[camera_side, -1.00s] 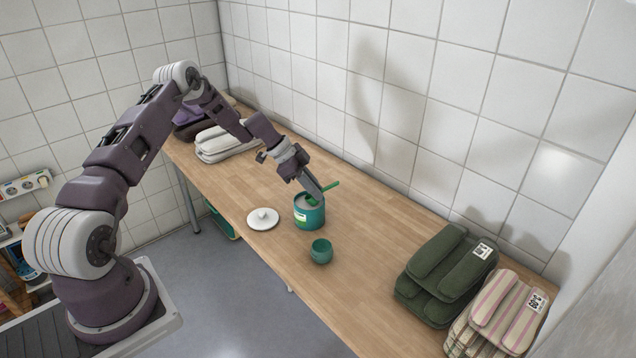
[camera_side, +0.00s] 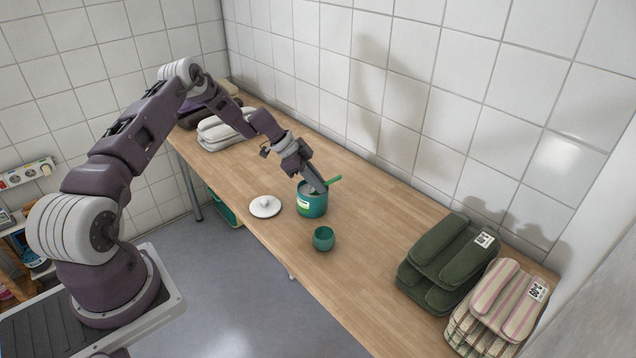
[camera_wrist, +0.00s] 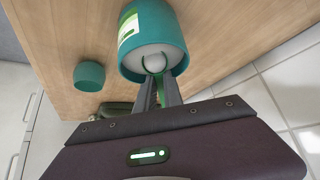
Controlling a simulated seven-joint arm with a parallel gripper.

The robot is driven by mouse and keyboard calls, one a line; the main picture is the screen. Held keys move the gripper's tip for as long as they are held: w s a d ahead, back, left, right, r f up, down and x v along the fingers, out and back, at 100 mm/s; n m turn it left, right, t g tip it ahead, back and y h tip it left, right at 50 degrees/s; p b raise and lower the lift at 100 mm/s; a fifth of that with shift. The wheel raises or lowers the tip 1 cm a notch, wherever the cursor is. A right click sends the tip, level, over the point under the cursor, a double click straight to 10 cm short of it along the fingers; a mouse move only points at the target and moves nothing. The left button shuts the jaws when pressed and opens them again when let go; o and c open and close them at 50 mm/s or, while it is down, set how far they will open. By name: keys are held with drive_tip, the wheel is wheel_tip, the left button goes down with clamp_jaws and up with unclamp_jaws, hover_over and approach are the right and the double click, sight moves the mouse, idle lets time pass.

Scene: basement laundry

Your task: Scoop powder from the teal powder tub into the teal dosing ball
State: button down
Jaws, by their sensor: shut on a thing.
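The teal powder tub (camera_side: 311,206) stands upright and open on the wooden table. White powder (camera_wrist: 150,60) shows inside it in the wrist view. My gripper (camera_side: 322,188) reaches down at the tub's mouth, shut on a green scoop (camera_side: 334,180). The scoop's green curve (camera_wrist: 155,63) lies against the powder inside the rim; how deep it sits is hard to tell. The teal dosing ball (camera_side: 323,239) stands apart in front of the tub, opening up. It also shows left of the tub in the wrist view (camera_wrist: 89,77). Its inside is too dark to read.
A white lid (camera_side: 264,206) with a knob lies left of the tub, near the table's front edge. Folded green towels (camera_side: 447,262) and striped towels (camera_side: 497,310) are stacked at the right. Pale folded towels (camera_side: 222,130) lie at the far end. A tiled wall backs the table.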

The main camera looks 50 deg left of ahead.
sight(329, 181)
drive_tip(key=shift+s+a+f, duration=0.1)
drive_tip(key=shift+s+f, duration=0.25)
drive_tip(key=shift+f, duration=0.15)
drive_tip(key=shift+w+r, duration=0.2)
drive_tip(key=shift+r, duration=2.9)
drive_tip(key=shift+r, duration=0.2)
wheel_tip(329, 181, up, 4)
drive_tip(key=s+d+m+g+y, duration=0.15)
drive_tip(key=s+d, duration=0.25)
drive_tip(key=d, duration=0.4)
drive_tip(key=s+d+m+g+h, duration=0.1)
drive_tip(key=s+d+m+g, duration=0.15)
drive_tip(key=d, duration=0.55)
drive_tip(key=s+a+f+t+h, duration=0.1)
drive_tip(key=a+f+t+h, duration=0.2)
drive_tip(key=f+h, duration=0.3)
drive_tip(key=t+h, duration=0.1)
drive_tip(key=h, duration=0.3)
drive_tip(key=shift+s+a+f, duration=0.25)
drive_tip(key=shift+a+f, duration=0.05)
drive_tip(key=shift+f, duration=0.1)
